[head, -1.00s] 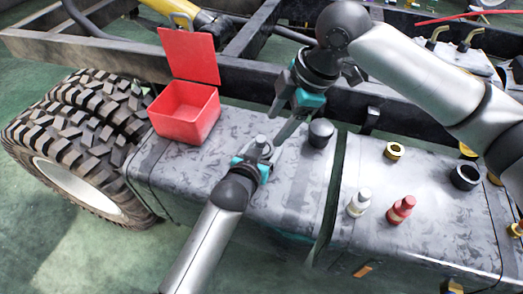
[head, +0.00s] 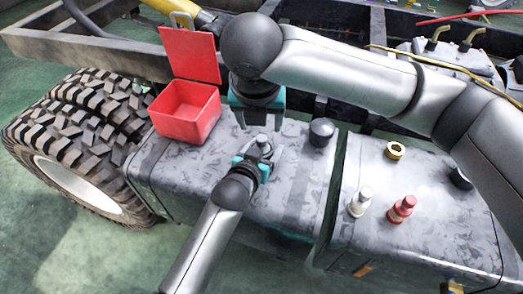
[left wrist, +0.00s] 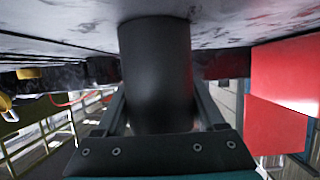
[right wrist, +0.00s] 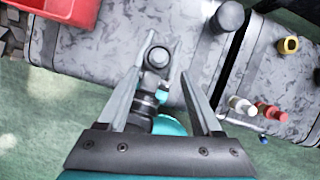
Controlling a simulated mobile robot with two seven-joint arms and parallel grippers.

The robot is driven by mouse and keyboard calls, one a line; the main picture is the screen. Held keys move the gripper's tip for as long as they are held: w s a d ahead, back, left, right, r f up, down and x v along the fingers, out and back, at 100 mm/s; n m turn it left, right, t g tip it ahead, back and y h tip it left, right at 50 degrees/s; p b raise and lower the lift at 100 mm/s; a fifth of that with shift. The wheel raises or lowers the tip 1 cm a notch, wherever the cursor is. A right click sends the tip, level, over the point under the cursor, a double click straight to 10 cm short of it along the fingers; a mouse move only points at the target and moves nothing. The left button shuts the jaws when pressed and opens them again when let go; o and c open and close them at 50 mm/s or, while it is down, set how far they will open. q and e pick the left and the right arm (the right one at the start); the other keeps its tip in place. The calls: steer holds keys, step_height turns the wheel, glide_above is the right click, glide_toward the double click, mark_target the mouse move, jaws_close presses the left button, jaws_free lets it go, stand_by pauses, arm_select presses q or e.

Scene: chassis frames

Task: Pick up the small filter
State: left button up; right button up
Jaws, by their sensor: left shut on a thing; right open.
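The small filter is a dark grey cylinder with a round knob-like top (head: 262,141). It is upright at the middle of the left tank's top. My left gripper (head: 258,155), coming from below, is shut on it. In the left wrist view the filter (left wrist: 155,70) fills the space between the fingers. Whether its base touches the tank is unclear. My right gripper (head: 260,128) is open, pointing down from above, its fingers on either side of the filter's top and apart from it. The right wrist view shows the filter's round top (right wrist: 158,58) between those fingers.
An open red box (head: 185,112) with its lid raised stands at the tank's back left. A black cap (head: 321,133) is on the tank to the right. The right tank bears a white fitting (head: 359,202), a red fitting (head: 402,209) and a brass ring (head: 395,151). Large tyres (head: 75,140) are at left.

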mark_target(262, 138)
steer(key=x, duration=0.9)
steer(key=shift+c, duration=0.3)
steer(key=shift+r, duration=0.1)
jaws_close()
stand_by(0.9)
